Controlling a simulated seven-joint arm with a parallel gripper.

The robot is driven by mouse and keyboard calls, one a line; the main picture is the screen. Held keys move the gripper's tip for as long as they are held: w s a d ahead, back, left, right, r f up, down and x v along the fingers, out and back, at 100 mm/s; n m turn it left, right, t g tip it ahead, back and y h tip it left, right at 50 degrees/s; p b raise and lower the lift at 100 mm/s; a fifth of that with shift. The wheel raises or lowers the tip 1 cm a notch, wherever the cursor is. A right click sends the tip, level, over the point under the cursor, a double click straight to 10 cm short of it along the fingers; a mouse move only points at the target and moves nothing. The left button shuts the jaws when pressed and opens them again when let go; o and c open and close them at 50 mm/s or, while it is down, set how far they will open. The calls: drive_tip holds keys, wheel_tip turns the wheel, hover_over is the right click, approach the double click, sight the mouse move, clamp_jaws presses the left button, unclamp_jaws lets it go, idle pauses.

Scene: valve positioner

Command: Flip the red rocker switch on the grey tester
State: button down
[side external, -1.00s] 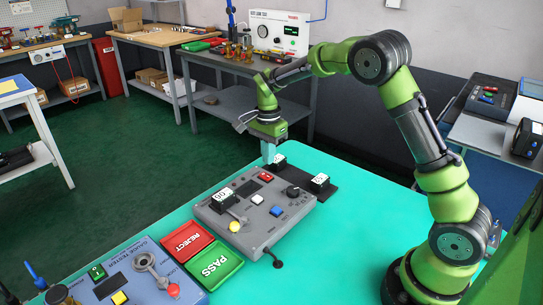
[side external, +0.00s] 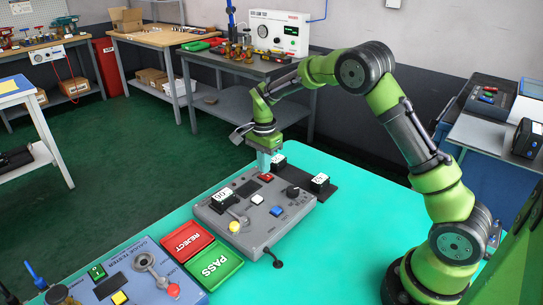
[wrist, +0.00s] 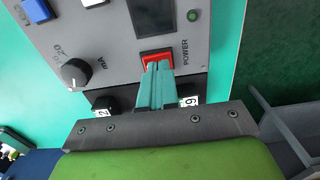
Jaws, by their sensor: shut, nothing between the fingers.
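The grey tester (side external: 222,213) lies on the teal table, with a dark display, a black knob, and white, blue and yellow controls. Its red rocker switch (side external: 265,177) is near the far edge of the panel. In the wrist view the red switch (wrist: 157,57) sits beside the "POWER" label, partly hidden by my fingers. My gripper (side external: 264,168) is shut and empty, pointing down over the switch. In the wrist view the closed fingertips (wrist: 157,66) overlap the near part of the switch; whether they touch it I cannot tell.
Black numbered blocks (side external: 319,182) stand on a dark strip behind the tester. The red REJECT tray (side external: 187,240) and green PASS tray (side external: 214,266) lie to its left, beside a blue gauge tester (side external: 150,290). The table's right part is clear.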

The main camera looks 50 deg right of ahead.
sight(259, 175)
wheel_tip(259, 175, up, 14)
drive_tip(key=w, duration=0.2)
idle(0.4)
drive_tip(key=s+a+r+n+t, duration=0.1)
drive_tip(key=s+a+n+t, duration=0.1)
drive_tip(key=s, duration=0.7)
drive_tip(key=s+a+r+n+t+y, duration=0.1)
drive_tip(key=s+a+n+t, duration=0.1)
drive_tip(key=s+a+n, duration=0.2)
drive_tip(key=s+a+r+n+t+y, duration=0.1)
drive_tip(key=s+a+r+n+t, duration=0.1)
drive_tip(key=s+n, duration=0.6)
drive_tip(key=s+a+t, duration=0.1)
drive_tip(key=s, duration=0.5)
drive_tip(key=shift+s+a, duration=0.2)
drive_tip(key=shift+s, duration=0.15)
drive_tip(key=shift+r, duration=0.1)
